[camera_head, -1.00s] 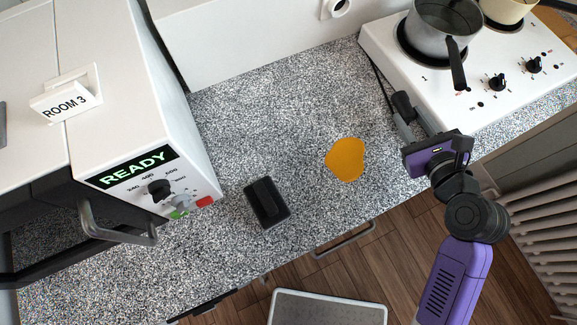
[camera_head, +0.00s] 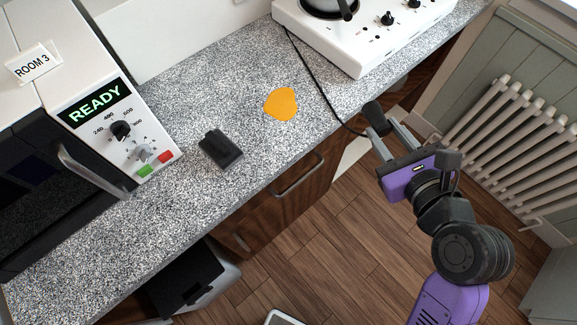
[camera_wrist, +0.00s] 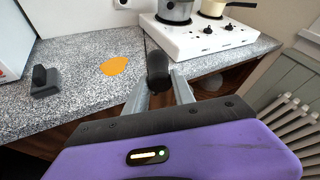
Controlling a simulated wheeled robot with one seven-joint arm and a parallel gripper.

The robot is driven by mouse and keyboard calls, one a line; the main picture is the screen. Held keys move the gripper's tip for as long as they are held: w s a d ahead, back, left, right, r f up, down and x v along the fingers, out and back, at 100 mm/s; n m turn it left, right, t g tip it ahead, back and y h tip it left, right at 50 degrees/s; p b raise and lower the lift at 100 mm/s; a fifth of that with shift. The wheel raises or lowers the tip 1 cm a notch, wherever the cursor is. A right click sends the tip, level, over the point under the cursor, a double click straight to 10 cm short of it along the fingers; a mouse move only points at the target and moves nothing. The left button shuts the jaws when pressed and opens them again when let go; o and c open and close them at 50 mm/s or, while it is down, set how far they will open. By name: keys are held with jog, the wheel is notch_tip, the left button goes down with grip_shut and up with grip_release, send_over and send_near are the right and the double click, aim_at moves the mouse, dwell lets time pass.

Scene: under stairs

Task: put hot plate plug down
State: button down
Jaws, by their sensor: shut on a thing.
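The hot plate plug (camera_head: 374,115) is a black plug on a black cord (camera_head: 318,84) that runs back over the counter to the white hot plate (camera_head: 362,38). My gripper (camera_head: 378,142) is shut on the plug and holds it out past the counter's front edge, above the floor side. In the wrist view the dark plug (camera_wrist: 157,68) stands between the two grey fingers (camera_wrist: 158,92), with the hot plate (camera_wrist: 205,37) behind it. The plug's prongs cannot be made out.
The speckled counter (camera_head: 215,95) has bare room around an orange patch (camera_head: 281,104) and a black block-like object (camera_head: 220,149). A white machine reading READY (camera_head: 95,102) stands at left. A drawer handle (camera_head: 299,176) juts from the front. A radiator (camera_head: 500,140) is at right.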

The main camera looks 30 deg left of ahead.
jog(key=s+a+r+n+g+y, duration=0.25)
jog(key=s+a+r, duration=0.35)
jog(key=s+a, duration=0.3)
jog(key=s+a+r+n+g+y, duration=0.2)
jog(key=s+a+r+n+g, duration=0.25)
jog(key=a, duration=0.75)
jog(key=shift+m+t, duration=0.4)
jog(key=shift+t, duration=0.3)
jog(key=shift+s+f+b, duration=0.15)
jog(key=shift+s+f, duration=0.15)
jog(key=shift+f, duration=2.85)
jog(key=shift+s+f+b, duration=0.15)
jog(key=shift+s+f, duration=0.2)
jog(key=shift+f, duration=2.85)
jog(key=shift+s+f+b, duration=0.15)
jog(key=shift+s+f, duration=0.15)
jog(key=shift+f, duration=2.85)
jog(key=shift+f, duration=0.3)
jog(key=shift+f, duration=0.3)
jog(key=c, duration=1.1)
grip_release()
jog(key=shift+o, duration=0.2)
